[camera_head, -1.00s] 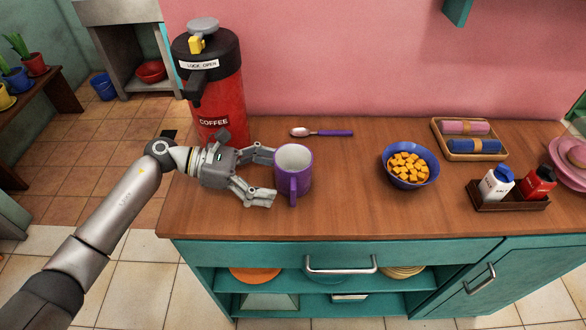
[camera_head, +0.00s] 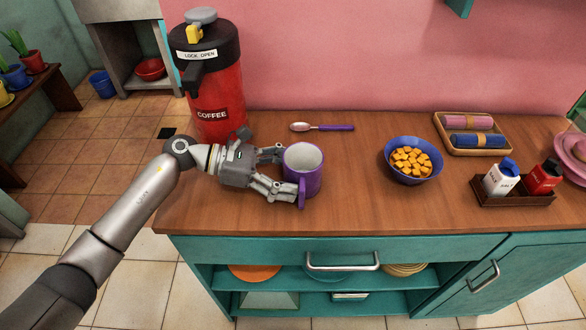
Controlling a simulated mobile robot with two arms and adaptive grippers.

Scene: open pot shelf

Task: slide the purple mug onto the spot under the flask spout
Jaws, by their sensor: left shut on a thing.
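The purple mug (camera_head: 309,179) stands upright on the wooden counter, its white inside visible and its handle towards the front. My left gripper (camera_head: 289,174) is shut on the mug from its left side, one finger behind and one by the handle. The red coffee flask (camera_head: 216,98) with a black top stands at the counter's back left, left of and behind the mug. Its black spout (camera_head: 192,76) points towards the front left. My right gripper is not in view.
A spoon with a purple handle (camera_head: 335,128) lies behind the mug. A blue bowl of orange cubes (camera_head: 413,176), a tray of rolled napkins (camera_head: 448,146) and a shaker caddy (camera_head: 515,201) stand to the right. The counter's front edge is close below the mug.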

